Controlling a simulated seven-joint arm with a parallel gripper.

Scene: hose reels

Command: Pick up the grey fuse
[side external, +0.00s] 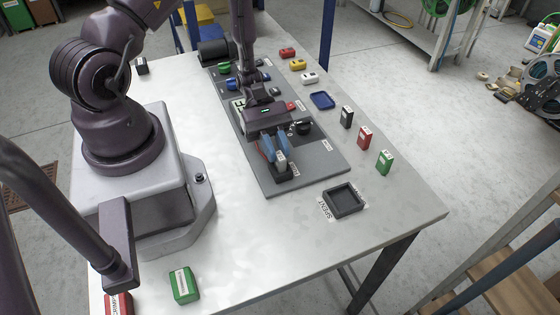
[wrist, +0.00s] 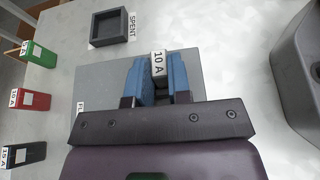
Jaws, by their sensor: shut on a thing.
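A pale grey fuse marked 10 A (wrist: 159,64) stands between the two blue fingers of my gripper (wrist: 157,82) in the wrist view. My gripper is shut on it, with one finger on each side. In the side external view, my gripper (side external: 274,150) points down at the near end of the grey panel, and the fuse (side external: 281,157) shows at the fingertips. A black holder (side external: 284,175) is right below the fuse. I cannot tell whether the fuse is still seated in it. The fuse's lower part is hidden.
The grey panel (side external: 314,170) carries several other parts, including a black knob (side external: 303,128). An empty black tray labelled SPENT (side external: 343,200) is to the right. Black (side external: 346,117), red (side external: 365,138) and green (side external: 384,162) labelled blocks stand along the table's right side. The near table is mostly clear.

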